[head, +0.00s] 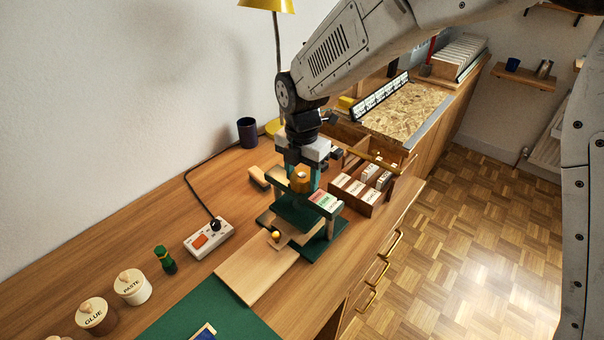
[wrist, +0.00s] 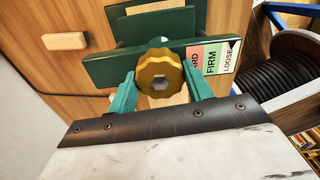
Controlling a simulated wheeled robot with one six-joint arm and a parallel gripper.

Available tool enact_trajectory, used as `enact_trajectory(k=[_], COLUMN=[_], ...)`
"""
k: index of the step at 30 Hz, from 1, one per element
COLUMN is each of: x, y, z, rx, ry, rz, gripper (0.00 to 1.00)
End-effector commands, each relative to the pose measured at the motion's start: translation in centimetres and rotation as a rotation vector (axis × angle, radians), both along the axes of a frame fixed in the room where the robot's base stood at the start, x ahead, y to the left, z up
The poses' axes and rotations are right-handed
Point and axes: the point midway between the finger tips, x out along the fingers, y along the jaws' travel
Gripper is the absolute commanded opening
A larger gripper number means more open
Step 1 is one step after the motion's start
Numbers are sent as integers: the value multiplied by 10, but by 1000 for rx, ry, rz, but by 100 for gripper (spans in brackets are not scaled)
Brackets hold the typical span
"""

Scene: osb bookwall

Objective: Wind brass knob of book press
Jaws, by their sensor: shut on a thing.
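The brass knob (wrist: 160,75) is a scalloped gold wheel with a hexagonal centre, on top of the green book press (wrist: 105,70). In the head view the knob (head: 300,181) sits under my gripper, which points straight down at it. My gripper (wrist: 162,88) has teal fingers on either side of the knob and is shut on it. A label strip (wrist: 211,58) on the press beam shows coloured bands, with FIRM and LOOSE readable and another word partly hidden. The press (head: 325,238) stands on the wooden bench, with a pale board (head: 255,270) in front of it.
A switch box (head: 208,238) with an orange button and a cable lies left of the press. A wooden box with labelled compartments (head: 350,190) stands close behind right. A green bottle (head: 165,259), paste jar (head: 132,287) and glue jar (head: 95,315) stand front left.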

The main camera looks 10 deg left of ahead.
Motion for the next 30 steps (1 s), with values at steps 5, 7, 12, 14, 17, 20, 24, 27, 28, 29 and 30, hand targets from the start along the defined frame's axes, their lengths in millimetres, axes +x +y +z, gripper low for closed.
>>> enact_trajectory(k=[5,7,12,14,17,20,24,27,28,29,30], x=[1,1,1,1,1,1,1,0,0,0,1], y=[0,0,0,0,0,0,0,0,0,0,0], z=[1,1,1,1,1,1,1,0,1,1,3], rx=[1,1,1,1,1,1,0,0,0,0,0], ry=[-2,-2,-2,-2,-2,-2,-1,-1,-1,-1,-1], rz=[30,35,37,37,36,36,36,36,36,36,36], gripper=[28,28,28,28,28,70,72,72,72,72,72])
